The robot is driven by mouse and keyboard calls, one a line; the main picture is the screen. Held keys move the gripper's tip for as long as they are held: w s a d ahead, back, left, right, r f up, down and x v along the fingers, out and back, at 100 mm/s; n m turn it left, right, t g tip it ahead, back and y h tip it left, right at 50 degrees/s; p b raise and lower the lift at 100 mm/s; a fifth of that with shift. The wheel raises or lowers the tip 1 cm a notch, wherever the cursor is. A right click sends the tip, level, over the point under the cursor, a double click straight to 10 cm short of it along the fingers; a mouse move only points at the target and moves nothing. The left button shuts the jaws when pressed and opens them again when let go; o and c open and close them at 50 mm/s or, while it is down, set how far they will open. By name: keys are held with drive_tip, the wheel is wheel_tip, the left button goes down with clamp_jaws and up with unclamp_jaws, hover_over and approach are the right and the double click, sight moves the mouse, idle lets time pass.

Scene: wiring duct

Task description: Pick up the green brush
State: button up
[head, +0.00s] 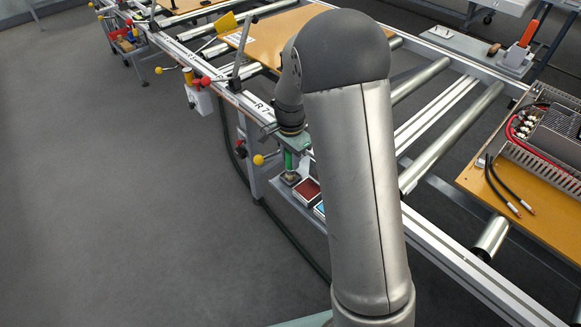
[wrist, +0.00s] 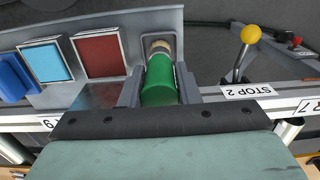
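The green brush (wrist: 158,80) is in the middle of the wrist view, its green handle toward me and its pale end farther off by the grey tray (wrist: 200,58). In the head view the brush (head: 289,161) shows below my wrist, upright over the tray's edge. My gripper (wrist: 159,92) has one grey finger on each side of the green handle, very close to it. I cannot tell whether the fingers press on it or leave a thin gap. In the head view my gripper (head: 292,144) is partly hidden by my arm.
Red (wrist: 100,54), light blue (wrist: 45,63) and darker blue (wrist: 14,77) boxes sit beside the brush. A yellow-knobbed lever (wrist: 250,35) stands to the right, near the STOP 2 label. The conveyor rail (head: 455,262) runs alongside. Open floor (head: 120,220) lies left.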

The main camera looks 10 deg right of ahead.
drive_tip(key=shift+c, duration=1.4)
drive_tip(key=shift+r, duration=0.15)
drive_tip(key=shift+r, duration=0.25)
wheel_tip(320, 180, up, 2)
drive_tip(key=shift+r, duration=0.1)
drive_tip(key=s+r+b, duration=0.1)
drive_tip(key=s+r, duration=0.9)
drive_tip(key=s, duration=0.4)
drive_tip(key=shift+d, duration=0.3)
